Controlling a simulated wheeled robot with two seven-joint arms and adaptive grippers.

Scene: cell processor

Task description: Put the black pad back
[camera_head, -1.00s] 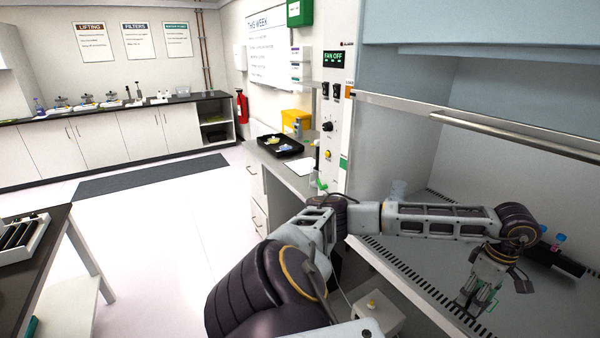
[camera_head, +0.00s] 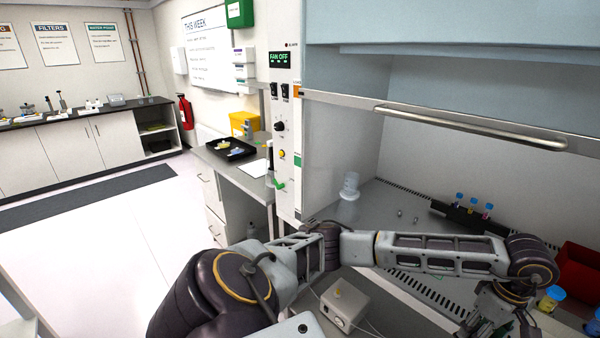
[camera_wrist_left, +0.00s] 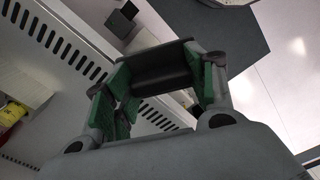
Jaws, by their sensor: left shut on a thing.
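My left gripper (camera_head: 484,325) is low at the right of the head view, by the front of the hood, with its fingertips partly cut off by the lower edge. In the left wrist view, the left gripper (camera_wrist_left: 158,85) has green-lined fingers shut on a black, curved piece (camera_wrist_left: 165,69), which looks like the black pad. The piece lies across between the fingers; its ends are partly hidden by them. In the head view I cannot make out the held piece. My right gripper is in neither view.
In the hood are a black rack (camera_head: 470,217) with colored tubes, a clear beaker (camera_head: 350,187), a red bin (camera_head: 581,268) and a yellow-filled jar (camera_head: 551,298). A slotted grille (camera_head: 440,291) runs along the hood's front. A white box (camera_head: 344,305) sits below my arm.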

